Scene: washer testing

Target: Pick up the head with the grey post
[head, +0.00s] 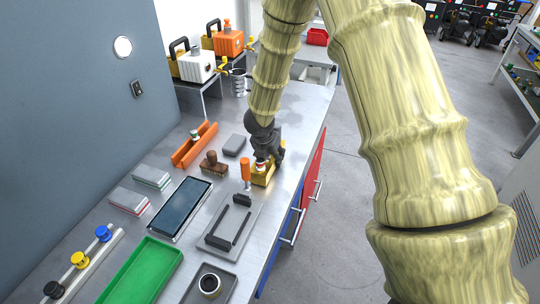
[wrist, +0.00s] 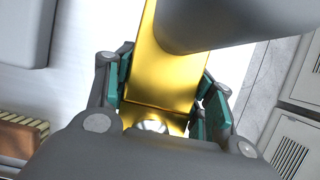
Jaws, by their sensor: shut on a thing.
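The head with the grey post shows in the wrist view as a shiny gold body (wrist: 165,75) with a thick grey cylinder, the post (wrist: 225,20), over its upper right. My gripper (wrist: 165,105) has its teal-padded fingers on both sides of the gold body and is shut on it. In the head view, my gripper (head: 266,150) is low over the right edge of the steel bench, at a gold piece (head: 261,179). The post is hidden there behind my gripper. I cannot tell whether the head touches the bench.
An orange-handled tool (head: 246,170) stands close left of my gripper. A wall is at left.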

